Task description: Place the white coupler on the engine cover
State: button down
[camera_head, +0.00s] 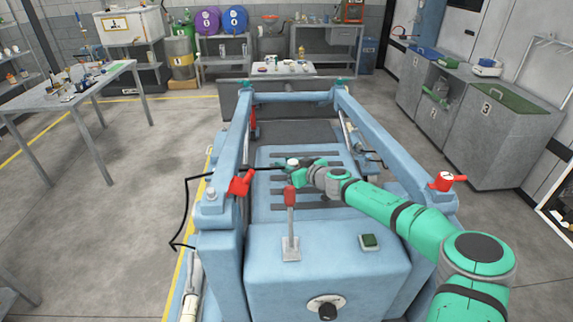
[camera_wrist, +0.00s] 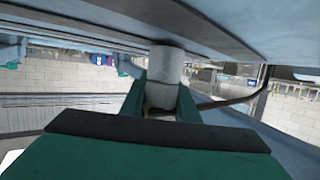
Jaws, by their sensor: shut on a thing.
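The white coupler (camera_head: 292,162) is at the end of my green arm, over the far part of the blue slatted engine cover (camera_head: 285,212). In the wrist view the coupler (camera_wrist: 165,72) is a pale grey-white cylinder between the two green fingers. My gripper (camera_head: 303,168) is shut on it, and it also shows in the wrist view (camera_wrist: 160,104). A black hose (camera_head: 215,174) runs left from the coupler, past the machine's side, and hangs down. Whether the coupler touches the cover cannot be told.
Blue frame rails (camera_head: 228,145) flank the cover on both sides. A red-knobbed lever (camera_head: 290,210) stands in front, and red handles (camera_head: 240,184) (camera_head: 446,181) sit at both sides. A table (camera_head: 92,84) stands left and grey bins (camera_head: 490,130) right. Floor at left is clear.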

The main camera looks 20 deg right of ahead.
jog(key=shift+f, duration=0.2)
jog(key=c, duration=1.4)
grip_release()
jog(key=shift+o, duration=0.2)
jog(key=shift+s+d+r, duration=0.1)
jog(key=shift+r, duration=0.15)
jog(key=v, duration=0.7)
jog(key=shift+s, duration=0.2)
